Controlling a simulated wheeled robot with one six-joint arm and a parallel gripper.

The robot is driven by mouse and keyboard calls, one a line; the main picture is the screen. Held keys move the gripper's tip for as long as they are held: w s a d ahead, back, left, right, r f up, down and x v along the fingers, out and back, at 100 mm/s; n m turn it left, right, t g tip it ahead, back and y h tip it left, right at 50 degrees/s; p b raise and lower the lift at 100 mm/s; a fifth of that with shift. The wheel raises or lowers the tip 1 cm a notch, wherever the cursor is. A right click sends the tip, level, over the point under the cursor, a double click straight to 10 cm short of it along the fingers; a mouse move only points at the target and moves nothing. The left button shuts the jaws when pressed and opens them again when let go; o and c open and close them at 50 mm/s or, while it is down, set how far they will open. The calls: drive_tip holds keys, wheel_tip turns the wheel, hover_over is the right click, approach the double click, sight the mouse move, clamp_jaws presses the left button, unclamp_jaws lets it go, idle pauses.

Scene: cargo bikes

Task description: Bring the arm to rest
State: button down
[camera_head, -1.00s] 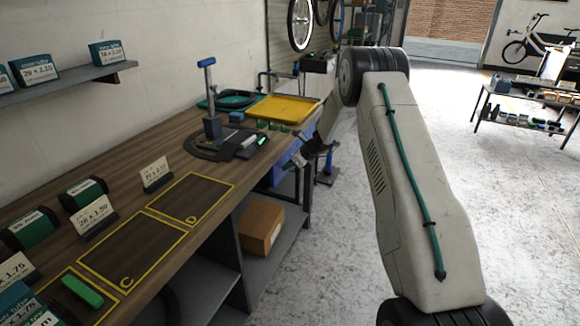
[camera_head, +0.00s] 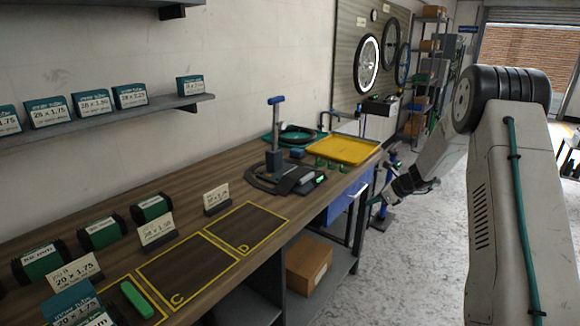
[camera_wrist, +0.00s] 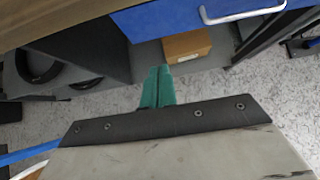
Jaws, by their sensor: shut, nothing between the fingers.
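My arm (camera_head: 507,190) fills the right of the head view, with a pale upper link and a dark joint at its top. Its far part bends down behind that link to a dark wrist (camera_head: 408,185), off the right end of the bench. The fingertips are not clear in the head view. In the wrist view my gripper (camera_wrist: 157,88) shows two green fingers pressed together, shut and empty. It points toward the open space under the bench and touches nothing that I can see.
The wooden bench (camera_head: 190,262) runs along the left wall, with a yellow tray (camera_head: 345,149) at its far end. A blue drawer (camera_head: 347,197) hangs under it; a cardboard box (camera_head: 308,265) sits on the lower shelf. Grey floor (camera_head: 405,270) lies clear right of the bench.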

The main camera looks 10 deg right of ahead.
drive_tip(key=s+a+r+n+g+h, duration=0.2)
drive_tip(key=s+a+r+n, duration=0.5)
drive_tip(key=s, duration=0.9)
drive_tip(key=s+a+r+n+g+h, duration=0.1)
drive_tip(key=s+a+r+n, duration=0.7)
drive_tip(key=s+n, duration=0.4)
drive_tip(key=s+a+r+n+g+h, duration=0.2)
drive_tip(key=s+a+r+n, duration=0.6)
drive_tip(key=s, duration=1.2)
drive_tip(key=shift+s+a+n+g+h, duration=0.3)
drive_tip(key=shift+n, duration=0.4)
drive_tip(key=shift+r, duration=0.1)
